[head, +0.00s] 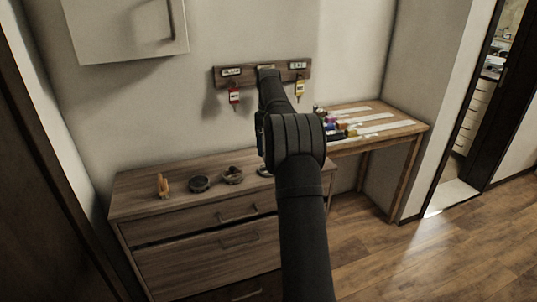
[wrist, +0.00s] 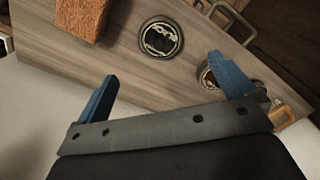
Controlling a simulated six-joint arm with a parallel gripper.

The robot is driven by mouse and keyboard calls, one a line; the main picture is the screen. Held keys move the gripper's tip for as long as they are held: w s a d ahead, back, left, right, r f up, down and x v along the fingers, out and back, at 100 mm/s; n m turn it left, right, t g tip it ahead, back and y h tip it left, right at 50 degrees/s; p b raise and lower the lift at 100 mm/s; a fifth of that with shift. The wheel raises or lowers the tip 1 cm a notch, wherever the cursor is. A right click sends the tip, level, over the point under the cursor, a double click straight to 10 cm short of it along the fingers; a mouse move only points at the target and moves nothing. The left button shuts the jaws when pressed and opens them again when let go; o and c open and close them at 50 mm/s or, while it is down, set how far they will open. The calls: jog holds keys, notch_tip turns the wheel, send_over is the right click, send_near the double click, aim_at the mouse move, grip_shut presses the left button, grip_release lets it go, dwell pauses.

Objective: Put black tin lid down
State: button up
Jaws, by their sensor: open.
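In the wrist view a flat, round black piece with a pale printed top, which looks like the black tin lid (wrist: 161,38), lies on the wooden dresser top (wrist: 120,45). My gripper (wrist: 166,70) is open, its two blue fingers wide apart with nothing between them. The lid shows beyond the fingertips, apart from them. A second round item (wrist: 207,79) is partly hidden behind the right finger. In the head view a dark round item (head: 199,184) sits on the dresser; I cannot tell whether it is the lid. My arm hides the gripper there.
A rough brown block (wrist: 80,15) shows at the wrist view's upper left, and an orange-brown item (wrist: 284,116) at the right. A key rack (head: 262,74) with hanging keys is on the wall. A side table (head: 375,118) holds several small items.

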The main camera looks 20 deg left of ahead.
notch_tip(320, 180, up, 2)
jog(key=shift+r, duration=0.2)
jog(key=shift+f, duration=4.35)
